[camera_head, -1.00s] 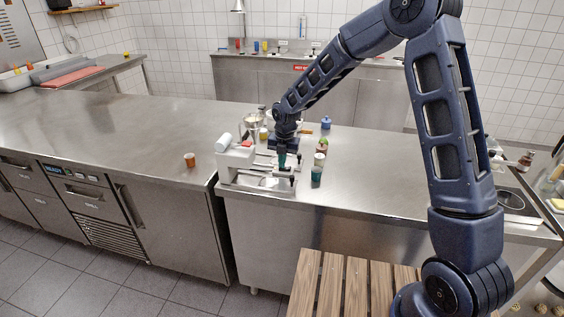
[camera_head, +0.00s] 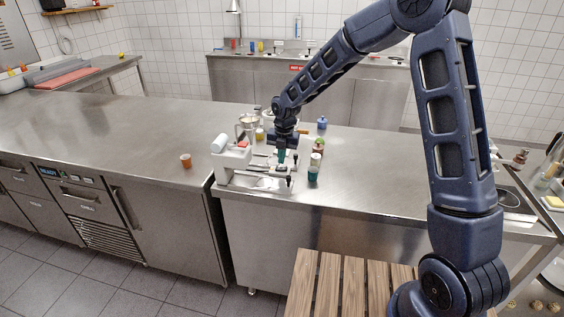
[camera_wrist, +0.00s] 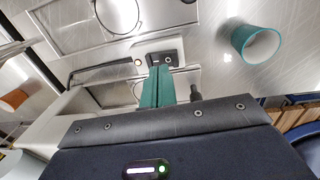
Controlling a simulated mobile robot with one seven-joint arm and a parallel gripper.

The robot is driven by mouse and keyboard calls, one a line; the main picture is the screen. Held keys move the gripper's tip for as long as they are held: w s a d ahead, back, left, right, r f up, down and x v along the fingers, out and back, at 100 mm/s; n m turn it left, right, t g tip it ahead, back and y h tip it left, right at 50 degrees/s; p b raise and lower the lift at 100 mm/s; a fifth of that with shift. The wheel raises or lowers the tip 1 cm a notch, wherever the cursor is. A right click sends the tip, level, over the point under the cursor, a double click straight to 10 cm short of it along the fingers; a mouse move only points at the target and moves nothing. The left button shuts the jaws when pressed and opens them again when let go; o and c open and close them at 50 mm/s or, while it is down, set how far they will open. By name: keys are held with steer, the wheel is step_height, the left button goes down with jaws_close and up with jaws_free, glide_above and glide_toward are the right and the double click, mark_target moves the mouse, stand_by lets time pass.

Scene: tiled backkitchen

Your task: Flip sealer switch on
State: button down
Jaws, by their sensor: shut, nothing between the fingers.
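The sealer (camera_head: 234,166) is a white and steel machine near the front edge of the steel counter in the head view. In the head view my gripper (camera_head: 281,155) is over the middle of the sealer. The fingertips partly hide the panel, and I cannot tell whether they touch it or how the switch is set.
A teal cup (camera_wrist: 262,43) stands close to the right of my fingers; a teal-based container (camera_head: 314,172) stands right of the sealer in the head view. An orange cup (camera_head: 186,161) stands to the left. More containers stand behind. The counter's right part is mostly clear.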

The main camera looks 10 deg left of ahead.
mark_target(278, 168)
step_height(278, 168, up, 12)
steer(key=a, duration=0.1)
steer(key=shift+a, duration=0.35)
